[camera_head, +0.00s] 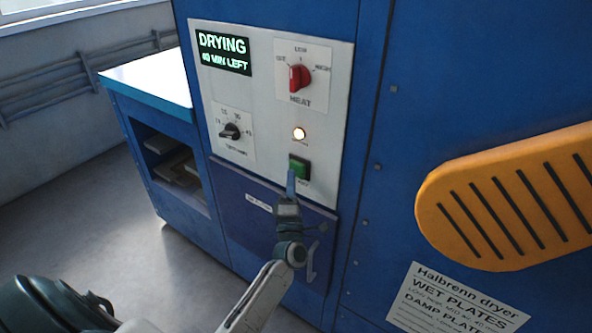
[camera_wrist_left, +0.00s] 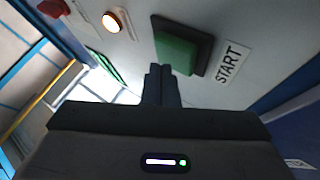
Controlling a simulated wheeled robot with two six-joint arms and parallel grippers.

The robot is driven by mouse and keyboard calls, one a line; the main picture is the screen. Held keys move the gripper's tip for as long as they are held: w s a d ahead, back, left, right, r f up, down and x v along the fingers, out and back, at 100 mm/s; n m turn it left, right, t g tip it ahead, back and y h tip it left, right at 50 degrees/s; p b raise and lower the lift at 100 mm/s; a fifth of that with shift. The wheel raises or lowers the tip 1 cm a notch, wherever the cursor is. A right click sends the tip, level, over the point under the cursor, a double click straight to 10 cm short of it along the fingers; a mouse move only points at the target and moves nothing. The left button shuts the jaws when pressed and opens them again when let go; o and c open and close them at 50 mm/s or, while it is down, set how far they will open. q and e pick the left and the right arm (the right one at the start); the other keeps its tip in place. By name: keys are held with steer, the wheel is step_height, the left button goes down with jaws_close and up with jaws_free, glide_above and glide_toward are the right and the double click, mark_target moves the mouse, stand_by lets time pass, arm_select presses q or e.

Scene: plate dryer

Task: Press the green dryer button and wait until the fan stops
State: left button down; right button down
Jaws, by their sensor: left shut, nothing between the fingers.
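The green button (camera_head: 298,166) sits in a dark square frame on the dryer's pale control panel (camera_head: 255,95). In the left wrist view the green button (camera_wrist_left: 176,48) is beside a START label (camera_wrist_left: 230,63). My left gripper (camera_head: 291,181) is shut and empty, its fingertips at the button's lower edge. In the left wrist view the closed fingers (camera_wrist_left: 161,72) overlap the button's edge; I cannot tell whether they touch or press it. The display (camera_head: 223,52) is lit and reads DRYING, with a line of minutes left. The round lamp (camera_head: 299,133) above the button glows. My right gripper is not in view.
A red heat knob (camera_head: 299,77) and a black timer knob (camera_head: 229,132) are on the panel. A yellow slotted cover (camera_head: 515,200) and a white notice (camera_head: 450,300) are at the right. A blue cabinet (camera_head: 150,85) stands left, with open floor before it.

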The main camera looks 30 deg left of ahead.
arm_select(q)
steer(key=shift+s, duration=0.4)
steer(key=shift+s+a+p, duration=0.2)
steer(key=shift+s+p, duration=0.5)
steer(key=shift+s, duration=1.8)
